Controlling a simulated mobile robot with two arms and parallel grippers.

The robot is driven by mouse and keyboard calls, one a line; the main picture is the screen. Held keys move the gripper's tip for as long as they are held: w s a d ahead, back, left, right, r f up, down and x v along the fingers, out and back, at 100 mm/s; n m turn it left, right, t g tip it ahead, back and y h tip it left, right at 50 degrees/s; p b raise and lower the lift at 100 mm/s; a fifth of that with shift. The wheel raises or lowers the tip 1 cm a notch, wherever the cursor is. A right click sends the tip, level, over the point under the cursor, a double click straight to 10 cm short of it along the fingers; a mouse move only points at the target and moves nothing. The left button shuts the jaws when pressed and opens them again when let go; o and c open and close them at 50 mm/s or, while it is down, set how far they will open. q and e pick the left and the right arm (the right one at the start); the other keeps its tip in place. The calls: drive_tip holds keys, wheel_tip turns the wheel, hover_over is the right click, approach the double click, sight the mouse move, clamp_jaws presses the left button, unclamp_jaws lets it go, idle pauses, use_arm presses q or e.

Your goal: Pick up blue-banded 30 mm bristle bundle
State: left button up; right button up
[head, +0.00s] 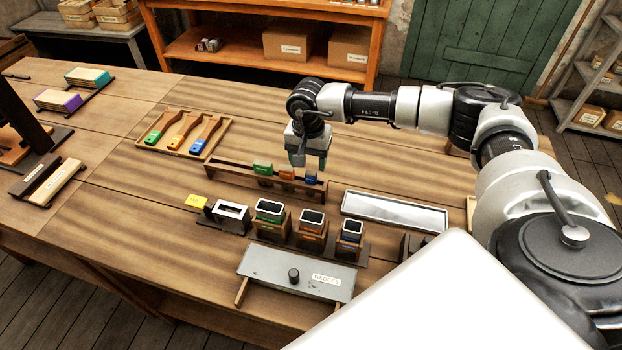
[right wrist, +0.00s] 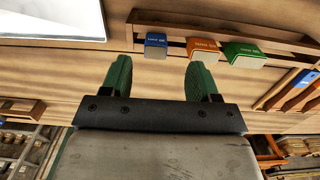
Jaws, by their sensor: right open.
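The blue-banded bristle bundle (head: 311,178) sits at the right end of a row in a low wooden rack (head: 232,175). An orange-banded bundle (head: 287,172) and a green-banded bundle (head: 262,167) sit beside it. My right gripper (head: 308,160) is over the rack's right end and partly hides the blue bundle in the head view. In the right wrist view, the open, empty right gripper (right wrist: 157,64) has its fingers apart, with the blue bundle (right wrist: 156,46) beyond the fingertips and roughly centred between them. My left gripper is not in view.
A shallow metal tray (head: 394,212) lies right of the rack. In front stand several banded blocks in holders (head: 311,229) and a grey wedge box (head: 298,271). A wooden tray with brush handles (head: 183,133) lies behind left. The table left of the rack has bare room.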

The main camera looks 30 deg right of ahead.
sight(311, 171)
drive_tip(key=shift+d+f, duration=0.1)
drive_tip(key=shift+f, duration=0.2)
drive_tip(key=f+p, duration=0.2)
drive_tip(key=f, duration=0.1)
drive_tip(key=shift+d+f, duration=0.3)
drive_tip(key=shift+d, duration=0.05)
drive_tip(key=shift+f, duration=0.55)
drive_tip(key=c, duration=1)
drive_tip(key=shift+r, duration=0.1)
